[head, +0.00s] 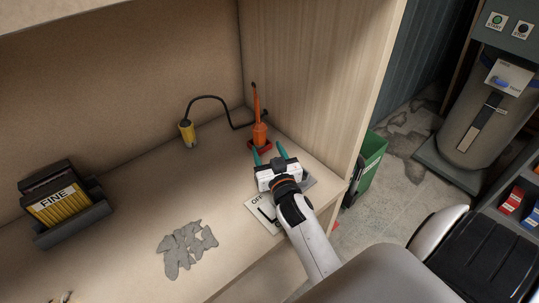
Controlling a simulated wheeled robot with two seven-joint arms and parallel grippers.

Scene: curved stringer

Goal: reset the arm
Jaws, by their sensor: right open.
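My right arm (309,236) reaches in from the lower right over the wooden bench. My right gripper (269,154) is open, with two teal fingertips spread apart and nothing seen between them. It points away toward the back right corner of the bench, just in front of an orange-handled tool (260,131) standing upright in a red base. I cannot tell whether a fingertip touches that base. A white card marked "OFF" (257,211) lies beneath and beside the gripper, partly hidden by my arm. My left gripper is not in view.
A black holder (72,235) with a "FINE" label stands at left. A yellow cylinder (187,133) on a black cable is at the back. Flat grey pieces (185,247) lie at the front. A wooden side wall (315,80) bounds the right. The bench middle is clear.

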